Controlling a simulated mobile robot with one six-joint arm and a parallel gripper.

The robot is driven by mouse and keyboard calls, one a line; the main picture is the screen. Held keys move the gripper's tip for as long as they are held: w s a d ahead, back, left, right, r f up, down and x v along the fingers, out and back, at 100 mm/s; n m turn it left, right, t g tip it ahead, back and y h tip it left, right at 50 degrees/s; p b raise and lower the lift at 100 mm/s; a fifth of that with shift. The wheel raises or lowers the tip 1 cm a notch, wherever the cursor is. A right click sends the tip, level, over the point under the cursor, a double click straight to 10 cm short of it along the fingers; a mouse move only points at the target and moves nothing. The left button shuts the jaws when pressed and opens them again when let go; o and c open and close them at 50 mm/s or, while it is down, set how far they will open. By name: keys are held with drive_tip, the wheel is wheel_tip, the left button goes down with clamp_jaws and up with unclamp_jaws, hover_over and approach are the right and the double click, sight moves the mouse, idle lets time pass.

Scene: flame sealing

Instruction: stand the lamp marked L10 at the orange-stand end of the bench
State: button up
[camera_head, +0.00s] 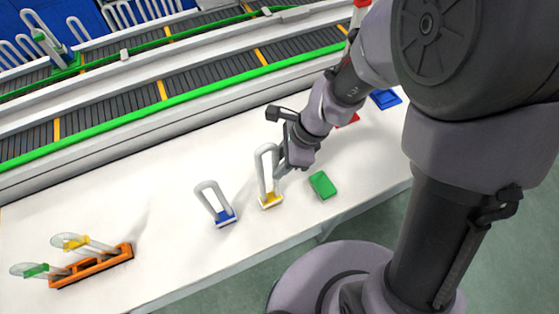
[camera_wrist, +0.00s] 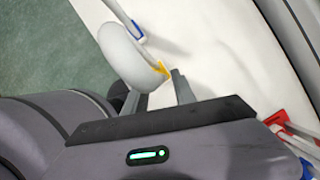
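A U-shaped white lamp with a yellow base (camera_head: 270,200) stands upright near the middle of the bench (camera_head: 150,225); its tube shows large in the wrist view (camera_wrist: 128,52). My gripper (camera_head: 284,166) is low beside this lamp on its right. In the wrist view its fingers (camera_wrist: 161,95) are apart, with the tube close to the left finger; I cannot tell whether they touch. A second lamp with a blue base (camera_head: 225,216) stands to the left. The orange stand (camera_head: 92,267), at the bench's left end, holds tilted lamps with yellow and green ends. No L10 marking is legible.
A green block (camera_head: 322,185) lies right of the yellow-based lamp. Red and blue (camera_head: 385,99) pieces lie farther right, partly behind my arm. A conveyor with a green rail (camera_head: 180,99) runs along the back. The bench between the blue-based lamp and orange stand is clear.

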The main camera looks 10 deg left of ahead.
drive_tip(key=s+d+r+n+t+h+p, duration=0.1)
drive_tip(key=d+r+n+t+p, duration=0.3)
drive_tip(key=r, duration=0.6)
drive_tip(key=s+d+r+n+g+p, duration=0.15)
drive_tip(key=d+r, duration=0.35)
drive_tip(key=r, duration=0.6)
drive_tip(key=s+d+r+n+t+h, duration=0.2)
drive_tip(key=s+d+r+n+t, duration=0.2)
drive_tip(key=s+d+r+n, duration=0.15)
wheel_tip(320, 180, down, 16)
drive_tip(key=b, duration=1.6)
drive_tip(key=shift+a+n, duration=0.25)
drive_tip(key=shift+n, duration=0.15)
